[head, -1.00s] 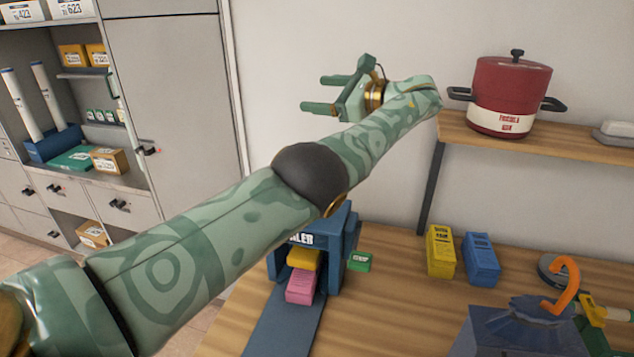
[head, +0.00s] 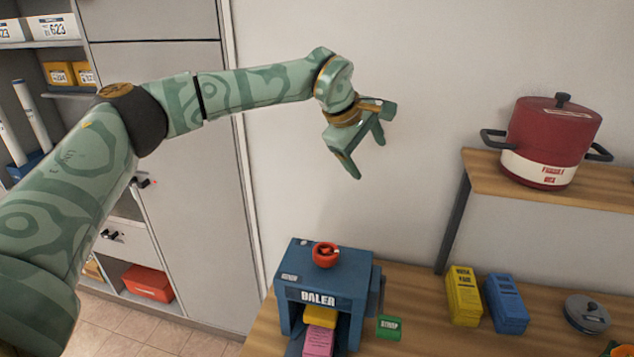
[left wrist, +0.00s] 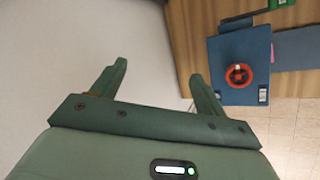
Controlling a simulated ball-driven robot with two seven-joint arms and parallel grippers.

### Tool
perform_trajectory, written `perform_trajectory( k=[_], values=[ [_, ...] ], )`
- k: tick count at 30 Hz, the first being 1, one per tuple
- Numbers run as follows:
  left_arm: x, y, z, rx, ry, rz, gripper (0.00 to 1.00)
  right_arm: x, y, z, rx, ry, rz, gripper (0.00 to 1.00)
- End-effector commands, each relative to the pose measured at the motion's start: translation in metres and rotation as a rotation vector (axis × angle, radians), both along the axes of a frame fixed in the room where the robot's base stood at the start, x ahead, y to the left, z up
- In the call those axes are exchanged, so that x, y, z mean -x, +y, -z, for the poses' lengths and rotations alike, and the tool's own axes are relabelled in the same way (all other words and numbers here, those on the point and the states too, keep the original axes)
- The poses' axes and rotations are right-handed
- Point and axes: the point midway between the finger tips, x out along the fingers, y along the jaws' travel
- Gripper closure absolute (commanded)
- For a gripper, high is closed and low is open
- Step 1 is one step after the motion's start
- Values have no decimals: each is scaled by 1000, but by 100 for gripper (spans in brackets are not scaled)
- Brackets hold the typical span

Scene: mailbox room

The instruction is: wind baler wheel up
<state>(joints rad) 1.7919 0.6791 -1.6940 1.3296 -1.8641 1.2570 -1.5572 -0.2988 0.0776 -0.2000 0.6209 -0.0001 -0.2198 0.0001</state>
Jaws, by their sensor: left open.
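The blue baler (head: 326,283) stands on the wooden table with its labelled front opening facing me. The red wheel (head: 326,255) sits on top of it; in the left wrist view the wheel (left wrist: 239,75) shows from above on the baler's top (left wrist: 222,54). A yellow block (head: 320,317) and a pink block (head: 318,341) are in the front opening. My left gripper (head: 368,160) is open and empty, above the baler and a little to the right of the wheel, fingers pointing down. Its fingers (left wrist: 162,75) show apart in the left wrist view. My right gripper is not in view.
A green tag (head: 389,328) is at the baler's right side. Yellow (head: 463,296) and blue (head: 506,303) boxes stand further right. A red pot (head: 552,142) is on a raised shelf. The wall is close behind; the space above the baler is free.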

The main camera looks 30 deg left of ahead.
Motion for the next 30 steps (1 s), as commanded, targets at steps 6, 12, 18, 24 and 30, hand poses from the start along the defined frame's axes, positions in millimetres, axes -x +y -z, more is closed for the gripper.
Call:
perform_trajectory(
  k=[6,12,18,24,30],
  values=[
    [75,29,37,-243,374,10,26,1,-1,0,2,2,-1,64],
    [97,34,43,-269,494,37,26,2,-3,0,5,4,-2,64],
    [97,33,75,-269,494,44,26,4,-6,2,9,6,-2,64],
    [98,33,127,-268,494,44,26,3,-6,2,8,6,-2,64],
    [98,32,171,-268,492,43,26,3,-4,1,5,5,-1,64]
  ],
)
